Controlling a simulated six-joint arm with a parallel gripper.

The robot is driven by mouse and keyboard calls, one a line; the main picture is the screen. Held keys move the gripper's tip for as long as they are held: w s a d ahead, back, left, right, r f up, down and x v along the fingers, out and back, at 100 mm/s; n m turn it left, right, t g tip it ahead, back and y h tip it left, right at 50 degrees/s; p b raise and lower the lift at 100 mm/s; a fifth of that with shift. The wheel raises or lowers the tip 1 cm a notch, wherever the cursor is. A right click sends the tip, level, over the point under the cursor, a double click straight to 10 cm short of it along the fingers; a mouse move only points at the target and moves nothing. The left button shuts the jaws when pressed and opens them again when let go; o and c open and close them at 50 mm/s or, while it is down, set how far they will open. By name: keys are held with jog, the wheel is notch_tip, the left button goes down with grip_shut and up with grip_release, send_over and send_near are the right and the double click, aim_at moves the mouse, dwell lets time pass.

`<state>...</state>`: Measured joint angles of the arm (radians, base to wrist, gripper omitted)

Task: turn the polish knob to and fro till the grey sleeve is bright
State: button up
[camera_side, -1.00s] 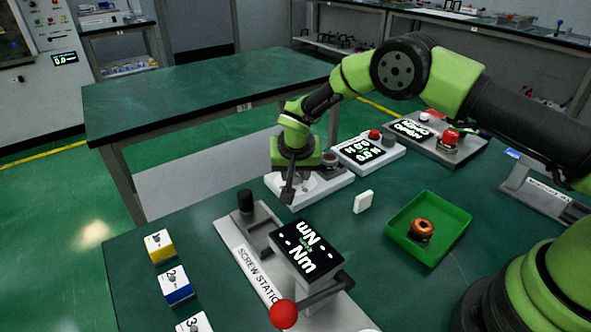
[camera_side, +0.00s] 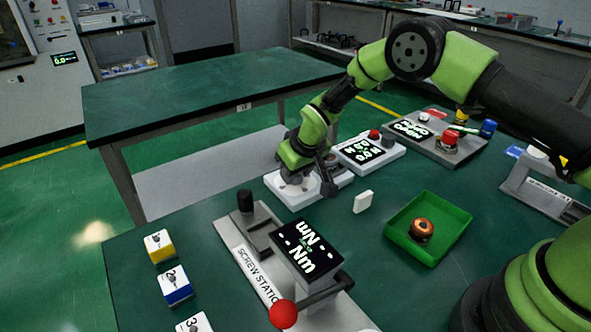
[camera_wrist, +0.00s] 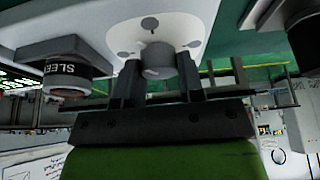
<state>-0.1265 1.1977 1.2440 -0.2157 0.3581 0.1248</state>
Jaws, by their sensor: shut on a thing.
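In the wrist view my gripper (camera_wrist: 159,74) has a finger on each side of the grey polish knob (camera_wrist: 158,58), shut on it. The knob stands on a white dial plate (camera_wrist: 195,25) with grey dots. In the side view my gripper (camera_side: 294,178) is down at the white station (camera_side: 300,201) on the green bench, tilted to the left. The knob is largely hidden there behind the gripper.
A white display unit (camera_side: 367,151) stands just behind the station. A white block (camera_side: 363,202) stands upright to the right. A green tray (camera_side: 447,250) holds a copper-coloured ring. The screw station (camera_side: 246,262) is in front.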

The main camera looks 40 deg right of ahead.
jog(key=n+y, duration=0.1)
jog(key=n, duration=0.2)
jog(key=n+y, duration=0.1)
jog(key=n, duration=0.1)
jog(key=shift+n+g, duration=0.4)
dwell(0.3)
jog(key=o, duration=0.9)
jog(key=shift+r, duration=0.1)
jog(key=v, duration=0.9)
jog(key=shift+s+d+r, duration=0.2)
jog(key=shift+d+r, duration=0.1)
